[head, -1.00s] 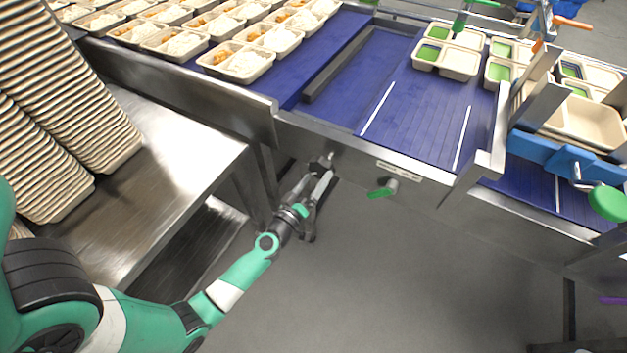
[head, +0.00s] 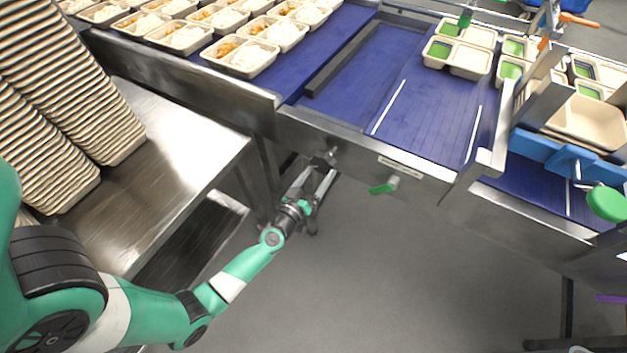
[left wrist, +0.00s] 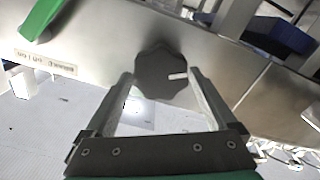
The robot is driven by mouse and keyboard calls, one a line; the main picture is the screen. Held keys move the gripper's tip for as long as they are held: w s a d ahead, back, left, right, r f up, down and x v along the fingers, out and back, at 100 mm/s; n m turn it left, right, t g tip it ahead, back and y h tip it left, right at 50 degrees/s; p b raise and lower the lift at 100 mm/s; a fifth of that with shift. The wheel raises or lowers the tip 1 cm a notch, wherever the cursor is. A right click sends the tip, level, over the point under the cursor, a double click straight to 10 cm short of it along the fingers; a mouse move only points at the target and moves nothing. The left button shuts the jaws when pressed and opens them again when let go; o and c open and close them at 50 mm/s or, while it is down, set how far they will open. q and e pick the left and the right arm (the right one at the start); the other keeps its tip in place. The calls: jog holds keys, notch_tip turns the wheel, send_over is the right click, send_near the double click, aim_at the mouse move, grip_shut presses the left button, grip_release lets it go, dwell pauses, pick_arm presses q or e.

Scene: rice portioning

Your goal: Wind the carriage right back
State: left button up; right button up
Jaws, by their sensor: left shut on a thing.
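A dark lobed knob (left wrist: 160,72) with a pale mark sits on the steel side of the conveyor. In the head view this knob (head: 325,157) is small and partly covered by my left gripper (head: 323,167). The fingers of my left gripper (left wrist: 161,78) stand on either side of the knob in the left wrist view and are shut on it. Above on the conveyor, a dark bar (head: 343,60) crosses the blue bed, with a recessed blue strip (head: 362,68) to its right. I cannot tell which part is the carriage. My right gripper is not in view.
A green lever (head: 383,187) sticks out right of the knob, near a label plate (head: 400,167). Filled trays (head: 240,58) stand on the left belt, green-bottomed trays (head: 457,50) on the right. Tray stacks (head: 60,120) stand on a steel table (head: 180,150). Grey floor below is clear.

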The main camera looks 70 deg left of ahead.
pick_arm(q)
jog(key=shift+a+f, duration=0.2)
jog(key=shift+f, duration=0.15)
jog(key=shift+c, duration=0.3)
jog(key=m+p, duration=0.1)
jog(key=m, duration=0.1)
jog(key=shift+r+m, duration=0.15)
jog(key=shift+m, duration=0.15)
jog(key=shift+w+m, duration=0.1)
jog(key=shift+m, duration=0.2)
jog(key=shift+c, duration=0.3)
jog(key=shift+w, duration=0.1)
jog(key=c, duration=0.5)
jog(key=m+p, duration=0.1)
jog(key=m, duration=0.1)
jog(key=shift+m+p, duration=0.3)
jog(key=shift+m, duration=0.3)
